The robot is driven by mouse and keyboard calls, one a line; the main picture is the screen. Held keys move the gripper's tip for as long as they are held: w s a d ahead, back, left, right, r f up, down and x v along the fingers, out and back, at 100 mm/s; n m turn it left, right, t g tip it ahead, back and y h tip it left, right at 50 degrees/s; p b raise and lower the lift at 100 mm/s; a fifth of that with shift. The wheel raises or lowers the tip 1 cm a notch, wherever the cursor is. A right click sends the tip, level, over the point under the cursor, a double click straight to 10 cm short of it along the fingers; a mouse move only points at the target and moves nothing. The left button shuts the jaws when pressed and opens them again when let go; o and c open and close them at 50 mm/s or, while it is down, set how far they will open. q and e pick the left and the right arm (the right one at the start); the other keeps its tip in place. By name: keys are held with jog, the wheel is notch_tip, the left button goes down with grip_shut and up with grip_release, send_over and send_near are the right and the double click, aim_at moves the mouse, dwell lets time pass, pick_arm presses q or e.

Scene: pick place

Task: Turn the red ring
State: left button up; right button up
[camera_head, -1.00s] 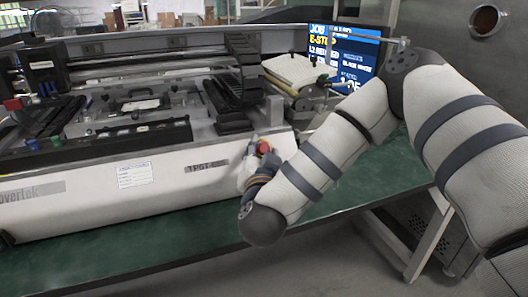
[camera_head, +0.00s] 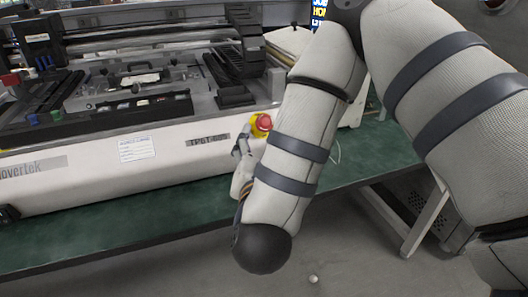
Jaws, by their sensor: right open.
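The red ring (camera_head: 263,122) is the round red knob on a yellow base on the front right of the white machine. It shows almost whole, close to my forearm. My right gripper (camera_head: 243,142) is just below and left of it, in front of the machine's front panel. It is small and partly hidden by my own arm. Its jaws are open, and it looks apart from the knob. My left gripper is not in view.
The white machine (camera_head: 90,165) stands on a green table (camera_head: 130,235). A blue screen (camera_head: 320,14) is mostly hidden behind my right arm. A small pale round thing (camera_head: 313,279) lies on the grey floor. The table strip in front of the machine is clear.

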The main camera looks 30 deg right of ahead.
jog(key=v, duration=0.3)
jog(key=shift+s, duration=0.25)
jog(key=shift+d, duration=0.1)
jog(key=s+a+f+n+g+y+p, duration=0.15)
jog(key=s+f+n+g+y, duration=0.35)
jog(key=f, duration=0.7)
jog(key=s+a+f+n+g+y, duration=0.2)
jog(key=s+f+y, duration=0.1)
jog(key=s+f, duration=0.65)
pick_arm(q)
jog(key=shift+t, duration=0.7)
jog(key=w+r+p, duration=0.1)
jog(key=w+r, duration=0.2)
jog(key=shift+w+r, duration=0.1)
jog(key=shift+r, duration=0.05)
pick_arm(e)
jog(key=s+f+n+g, duration=0.2)
jog(key=s+f+g, duration=0.1)
jog(key=s, duration=0.7)
jog(key=s+d+f+n+g+y, duration=0.1)
jog(key=s+f+g, duration=0.3)
jog(key=s, duration=0.7)
jog(key=n+g, duration=0.1)
jog(key=g, duration=0.1)
jog(key=shift+f+g+y, duration=0.3)
jog(key=shift+f, duration=0.05)
jog(key=shift+d, duration=0.1)
